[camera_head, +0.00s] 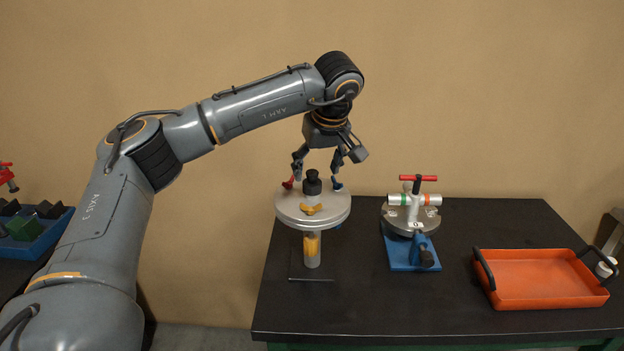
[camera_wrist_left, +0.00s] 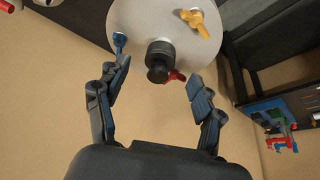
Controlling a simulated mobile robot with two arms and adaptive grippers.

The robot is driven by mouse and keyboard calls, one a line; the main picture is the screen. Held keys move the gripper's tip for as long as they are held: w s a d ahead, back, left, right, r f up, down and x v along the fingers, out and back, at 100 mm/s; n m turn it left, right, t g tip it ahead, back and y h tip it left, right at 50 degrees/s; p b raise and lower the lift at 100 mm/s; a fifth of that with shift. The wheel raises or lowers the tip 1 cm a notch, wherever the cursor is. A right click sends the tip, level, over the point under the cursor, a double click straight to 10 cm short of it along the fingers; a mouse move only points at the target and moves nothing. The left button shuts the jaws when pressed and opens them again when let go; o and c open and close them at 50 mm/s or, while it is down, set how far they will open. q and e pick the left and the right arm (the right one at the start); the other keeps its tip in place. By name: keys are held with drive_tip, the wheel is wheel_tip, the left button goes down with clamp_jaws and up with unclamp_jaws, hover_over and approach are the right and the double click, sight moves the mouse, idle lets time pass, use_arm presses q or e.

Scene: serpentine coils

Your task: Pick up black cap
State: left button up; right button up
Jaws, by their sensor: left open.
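A black cap (camera_head: 312,176) sits on a grey stub at the middle of a round light-grey plate. In the left wrist view the black cap (camera_wrist_left: 158,62) shows end-on, near the picture's middle. My left gripper (camera_head: 318,168) is open over the far part of the plate, with its fingers spread. In the left wrist view my left gripper (camera_wrist_left: 158,82) has one finger on each side of the cap's line, apart from it. I cannot tell how deep the fingers reach beside it. My right gripper is not in view.
The round plate (camera_head: 288,206) stands on a post and carries yellow (camera_head: 312,209), red (camera_head: 288,184) and blue (camera_head: 337,186) handles. A valve with a red handle (camera_head: 418,178) stands on a blue base to the right. An orange tray (camera_head: 540,300) lies further right on the black table (camera_head: 400,310).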

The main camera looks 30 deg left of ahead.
sight(314, 174)
use_arm(q)
drive_tip(key=p+x, duration=0.1)
drive_tip(key=x, duration=0.1)
drive_tip(key=p+x, duration=0.1)
drive_tip(key=x, duration=0.1)
drive_tip(key=shift+w+a+f, duration=0.15)
drive_tip(key=shift+a, duration=0.25)
drive_tip(key=shift+w+f, duration=0.1)
drive_tip(key=shift+f, duration=0.15)
drive_tip(key=shift+c, duration=0.8)
drive_tip(key=c, duration=1.1)
